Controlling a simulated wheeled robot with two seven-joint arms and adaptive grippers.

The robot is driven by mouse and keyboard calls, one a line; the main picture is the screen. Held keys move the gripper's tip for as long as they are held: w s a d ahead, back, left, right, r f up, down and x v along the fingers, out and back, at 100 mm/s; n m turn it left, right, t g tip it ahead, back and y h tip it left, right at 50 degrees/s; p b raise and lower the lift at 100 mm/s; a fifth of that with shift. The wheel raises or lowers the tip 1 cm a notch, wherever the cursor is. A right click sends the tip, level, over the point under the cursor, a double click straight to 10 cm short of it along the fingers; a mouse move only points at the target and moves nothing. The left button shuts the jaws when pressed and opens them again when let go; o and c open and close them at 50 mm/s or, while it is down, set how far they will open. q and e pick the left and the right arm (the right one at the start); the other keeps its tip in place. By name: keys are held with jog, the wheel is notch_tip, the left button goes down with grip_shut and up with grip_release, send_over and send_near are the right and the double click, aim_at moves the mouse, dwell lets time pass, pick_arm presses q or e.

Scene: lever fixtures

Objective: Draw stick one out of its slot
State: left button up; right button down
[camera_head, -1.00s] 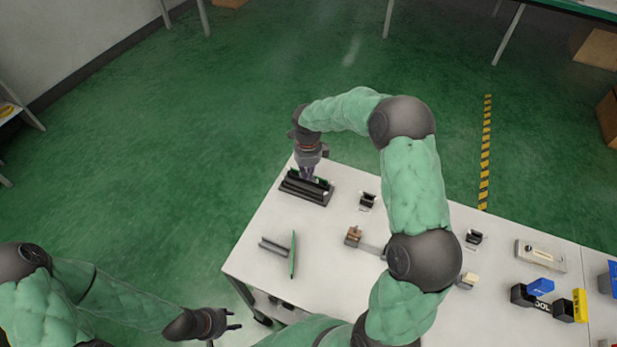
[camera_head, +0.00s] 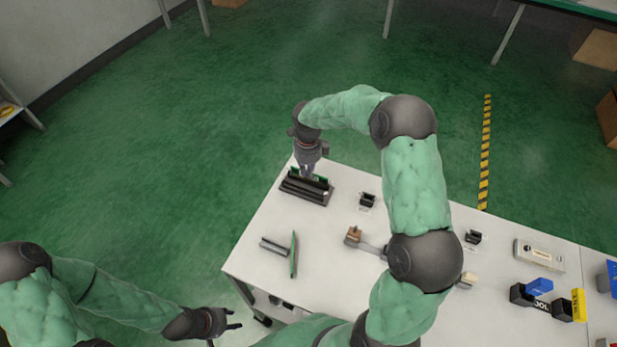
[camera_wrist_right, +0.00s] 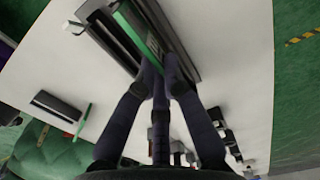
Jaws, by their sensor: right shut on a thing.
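A black slotted block (camera_head: 305,193) stands at the table's far left corner. A green stick (camera_head: 320,179) shows along its back edge. In the wrist view the green stick (camera_wrist_right: 135,32) runs along the black block (camera_wrist_right: 190,55). My right gripper (camera_head: 309,173) is over the block, its fingers shut on the green stick; the fingers (camera_wrist_right: 160,78) hide part of it. I cannot tell how deep the stick sits in the slot. My left gripper (camera_head: 236,319) is open and empty, off the table's front left edge.
Another thin green piece (camera_head: 294,255) stands by a grey bracket (camera_head: 274,246) at the front left of the table. A small black holder (camera_head: 367,200) and a brown block (camera_head: 353,234) are to the right. My right arm crosses over the table.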

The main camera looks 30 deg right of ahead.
jog(key=shift+r, duration=0.2)
dwell(0.3)
jog(key=shift+r+p, duration=1.05)
jog(key=shift+r, duration=0.9)
